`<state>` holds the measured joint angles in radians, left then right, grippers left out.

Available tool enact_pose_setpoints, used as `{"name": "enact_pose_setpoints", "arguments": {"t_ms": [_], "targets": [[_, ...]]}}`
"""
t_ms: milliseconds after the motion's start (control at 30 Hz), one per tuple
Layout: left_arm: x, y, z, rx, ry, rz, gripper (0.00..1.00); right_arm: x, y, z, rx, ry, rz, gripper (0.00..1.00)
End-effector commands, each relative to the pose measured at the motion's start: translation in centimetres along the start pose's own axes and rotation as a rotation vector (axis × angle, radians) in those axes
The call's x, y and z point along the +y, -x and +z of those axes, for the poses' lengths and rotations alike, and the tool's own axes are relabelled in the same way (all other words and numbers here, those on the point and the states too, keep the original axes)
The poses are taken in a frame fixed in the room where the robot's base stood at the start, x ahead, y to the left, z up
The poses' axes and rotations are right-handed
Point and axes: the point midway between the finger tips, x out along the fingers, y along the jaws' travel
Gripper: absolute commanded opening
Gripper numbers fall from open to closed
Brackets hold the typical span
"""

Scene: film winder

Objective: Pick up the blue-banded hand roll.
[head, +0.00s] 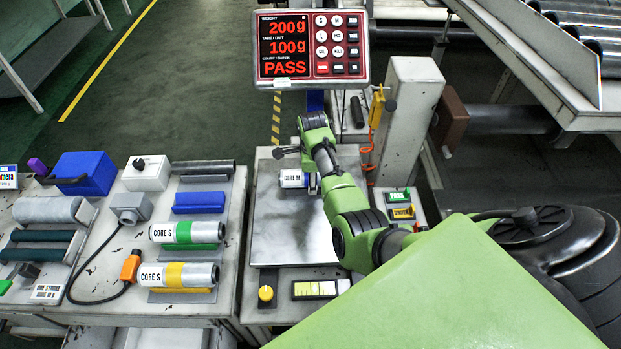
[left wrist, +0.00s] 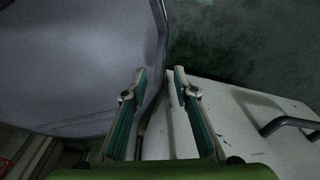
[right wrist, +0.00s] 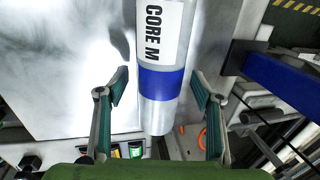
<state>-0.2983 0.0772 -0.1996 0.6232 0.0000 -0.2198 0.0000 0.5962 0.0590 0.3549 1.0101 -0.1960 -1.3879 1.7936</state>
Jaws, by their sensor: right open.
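The blue-banded hand roll, a silvery-white cylinder labelled CORE M (head: 292,179), lies on the metal plate (head: 290,235) below the display, partly hidden by my right arm. In the right wrist view the roll (right wrist: 162,84), its blue band showing, runs lengthwise between the fingers of my right gripper (right wrist: 159,77). Those fingers are open, with a visible gap on each side of the roll; I cannot tell their height above it. In the head view this gripper (head: 287,152) is at the plate's far end. My left gripper (left wrist: 160,80) is open and empty, and outside the head view.
Green-banded (head: 188,232) and yellow-banded (head: 179,275) CORE S rolls lie on the left bench beside a blue block (head: 199,202). The display (head: 311,47) stands behind the plate and reads PASS. A grey post (head: 407,115) rises right of the plate. The plate's near part is clear.

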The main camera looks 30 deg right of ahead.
Motion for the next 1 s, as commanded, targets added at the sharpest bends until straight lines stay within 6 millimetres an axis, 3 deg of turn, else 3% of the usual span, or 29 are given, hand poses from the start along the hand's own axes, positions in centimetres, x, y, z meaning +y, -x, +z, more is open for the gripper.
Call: {"name": "enact_pose_setpoints", "arguments": {"t_ms": [67,233,300,667,1000], "targets": [[0.0,0.0,0.1,-0.002,0.000,0.000,0.27,0.0,0.0,0.0,0.000,0.000,0.000,0.55],[0.0,0.0,0.2,-0.004,0.000,0.000,0.27,0.0,0.0,0.0,0.000,0.000,0.000,0.11],[0.0,0.0,0.2,-0.004,0.000,0.000,0.27,-0.1,0.1,0.0,-0.001,0.000,-0.002,0.06],[-0.1,0.5,0.3,-0.005,-0.001,-0.001,0.27,-0.2,0.6,0.1,-0.001,0.000,-0.002,0.06],[-0.3,4.5,0.0,-0.006,-0.002,-0.002,0.27,-0.7,4.2,0.1,-0.002,0.001,0.000,0.06]]}}
